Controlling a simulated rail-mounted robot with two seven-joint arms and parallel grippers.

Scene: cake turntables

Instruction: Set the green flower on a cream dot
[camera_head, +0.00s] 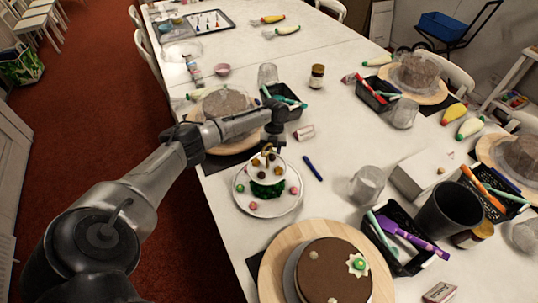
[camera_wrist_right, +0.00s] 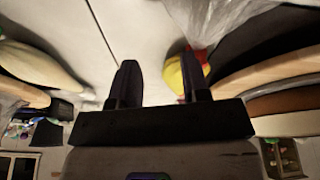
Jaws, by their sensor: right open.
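The brown round cake (camera_head: 325,284) is at the bottom of the head view. A pale flower shape with a green centre (camera_head: 357,264) lies on its top near the right edge, and a cream dot (camera_head: 313,254) shows to its left. My left gripper (camera_head: 270,147) points down just above the tiered treat stand (camera_head: 268,168); its fingers are too small to judge, and no flower is visible in them. My right gripper (camera_wrist_right: 160,88) shows only in the wrist view. Its two fingers are apart with nothing between them.
The stand's white plate (camera_head: 263,207) holds pink and green pieces. A blue pen (camera_head: 313,168), a clear glass (camera_head: 367,184), a black basket of piping tools (camera_head: 388,240) and a dark cup (camera_head: 448,211) stand nearby. Other cakes and piping bags lie farther off.

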